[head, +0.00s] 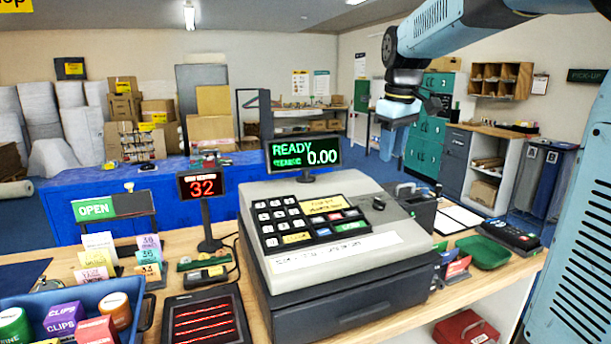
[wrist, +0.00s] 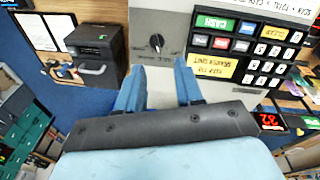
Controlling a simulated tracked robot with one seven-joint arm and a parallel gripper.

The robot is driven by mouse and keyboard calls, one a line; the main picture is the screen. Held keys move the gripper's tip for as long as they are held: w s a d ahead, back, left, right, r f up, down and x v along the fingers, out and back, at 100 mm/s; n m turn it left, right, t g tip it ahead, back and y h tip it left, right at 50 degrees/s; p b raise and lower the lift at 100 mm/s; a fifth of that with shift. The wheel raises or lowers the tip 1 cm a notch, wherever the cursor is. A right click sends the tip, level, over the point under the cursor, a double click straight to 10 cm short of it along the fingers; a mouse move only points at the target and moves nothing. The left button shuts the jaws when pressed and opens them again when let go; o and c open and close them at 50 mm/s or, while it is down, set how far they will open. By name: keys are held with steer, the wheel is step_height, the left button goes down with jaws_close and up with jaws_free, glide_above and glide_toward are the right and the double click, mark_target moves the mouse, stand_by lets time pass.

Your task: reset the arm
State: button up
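My gripper (head: 391,150) hangs in the air at the upper right of the head view, above and behind the right end of the cash register (head: 340,215). Its blue fingers point down. In the wrist view my gripper (wrist: 160,80) shows two blue fingers spread apart with nothing between them. The register's grey top with a black dial (wrist: 156,42) lies beyond the fingertips, apart from them. The register's keypad (wrist: 250,40) is to the right of the fingers in the wrist view.
A wooden counter (head: 470,290) carries the register, a green tray (head: 483,252), a card terminal (head: 510,236) and a black printer-like box (wrist: 97,52). A blue bin of goods (head: 60,300) stands at left. A display reading READY 0.00 (head: 304,154) rises behind the register.

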steer(key=s+f+m+t, duration=0.2)
steer(key=s+f+m, duration=0.1)
steer(key=s, duration=0.9)
steer(key=s+f+m+t, duration=0.1)
steer(key=s+f+m, duration=0.2)
steer(key=s+f, duration=0.3)
steer(key=s, duration=0.5)
steer(key=shift+s+d+m+t, duration=0.2)
steer(key=shift+s+m+t, duration=0.2)
steer(key=shift+f, duration=0.1)
